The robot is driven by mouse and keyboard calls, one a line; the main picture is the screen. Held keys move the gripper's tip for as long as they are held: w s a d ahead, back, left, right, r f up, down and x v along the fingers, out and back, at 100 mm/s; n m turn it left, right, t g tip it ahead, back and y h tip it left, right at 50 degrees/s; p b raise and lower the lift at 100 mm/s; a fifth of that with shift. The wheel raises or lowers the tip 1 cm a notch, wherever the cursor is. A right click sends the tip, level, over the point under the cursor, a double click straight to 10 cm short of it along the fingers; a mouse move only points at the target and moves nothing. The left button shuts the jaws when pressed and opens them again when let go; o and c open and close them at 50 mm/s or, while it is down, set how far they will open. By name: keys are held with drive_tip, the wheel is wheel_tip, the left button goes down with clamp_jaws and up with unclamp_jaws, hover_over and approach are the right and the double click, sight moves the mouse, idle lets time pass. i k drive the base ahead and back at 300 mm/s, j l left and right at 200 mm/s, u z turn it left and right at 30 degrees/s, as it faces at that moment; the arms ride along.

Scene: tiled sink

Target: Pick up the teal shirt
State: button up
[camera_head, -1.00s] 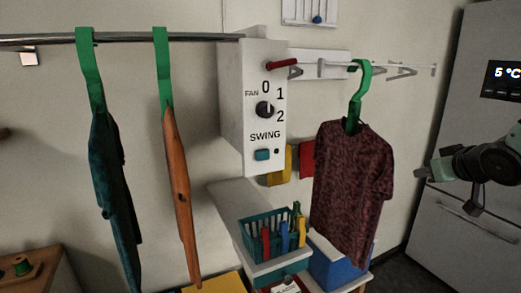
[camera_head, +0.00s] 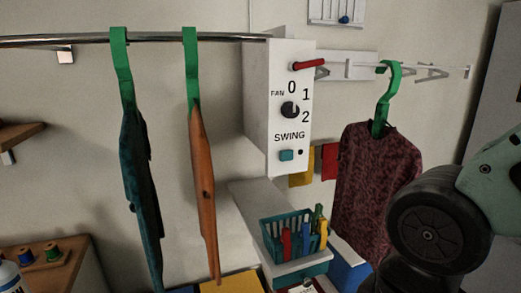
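The teal shirt (camera_head: 141,190) hangs edge-on from a green hanger (camera_head: 121,70) on the metal rail at the left. An orange-brown garment (camera_head: 203,185) hangs to its right on a second green hanger (camera_head: 191,65). A dark maroon patterned shirt (camera_head: 372,185) hangs on a green hanger (camera_head: 388,95) at the right, partly hidden behind my arm. My arm fills the right edge, with a large dark joint close to the camera. My gripper's fingertips do not show, and no part of my arm touches the teal shirt.
The metal rail (camera_head: 70,41) runs to a white control box (camera_head: 290,105) with a knob and red lever. Below it stands a teal basket (camera_head: 285,235) of pegs on a white shelf. A wooden shelf with spools (camera_head: 50,250) is at lower left. Wall is clear between garments.

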sight(135, 149)
drive_tip(key=j+u, duration=0.35)
drive_tip(key=j, duration=0.15)
drive_tip(key=j+u, duration=0.3)
drive_tip(key=j, duration=0.2)
drive_tip(key=k+j, duration=0.05)
